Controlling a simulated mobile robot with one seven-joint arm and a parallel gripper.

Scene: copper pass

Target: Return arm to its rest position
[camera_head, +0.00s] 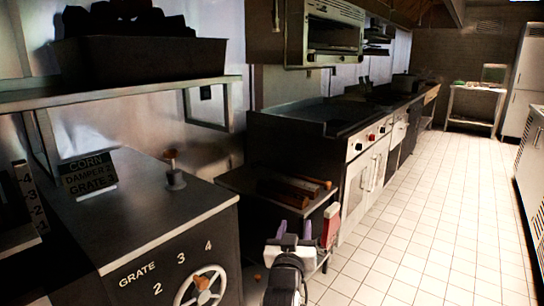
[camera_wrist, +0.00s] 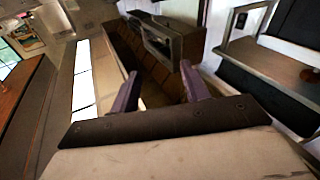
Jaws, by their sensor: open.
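My gripper (camera_head: 294,229) is at the bottom centre of the head view, in front of a small dark side table (camera_head: 250,182). Its two purple-grey fingers stand apart with nothing between them. In the wrist view my gripper (camera_wrist: 160,90) also shows both fingers apart and empty. The wrist picture is tilted. My arm comes up from the bottom edge of the head view, and most of it is out of frame.
A dark-topped unit (camera_head: 140,205) with a grate wheel (camera_head: 201,287) and an upright knob (camera_head: 175,178) stands at left. A sign (camera_head: 88,174) is on it. Brown blocks (camera_head: 290,190) lie on the side table. A red-and-white object (camera_head: 330,225) is close right. Tiled floor (camera_head: 430,215) is clear.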

